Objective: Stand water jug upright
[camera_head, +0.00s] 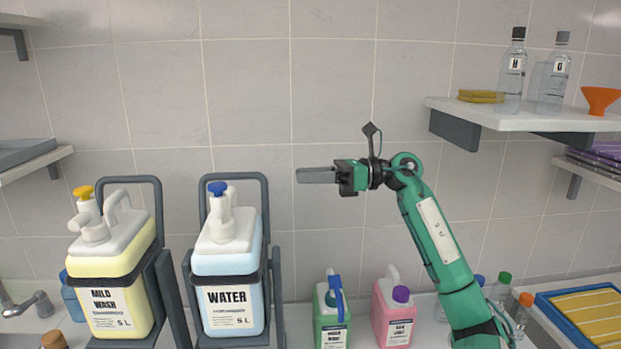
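The water jug (229,287) is white on top with pale blue contents, a blue pump cap and a WATER label. It stands upright, label facing me, in a dark grey frame (265,205) with a band across its front. My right gripper (301,175) is raised in front of the tiled wall, to the right of the jug and apart from it, pointing left. Its fingers are seen edge-on and overlap, so I cannot tell whether they are open or shut. Nothing shows hanging from them. My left gripper is not in view.
A yellow MILD WASH jug (104,280) stands in a similar frame at left. A green bottle (331,315) and a pink bottle (392,308) stand on the counter below my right arm. A shelf (545,119) holds clear bottles and an orange funnel (599,97).

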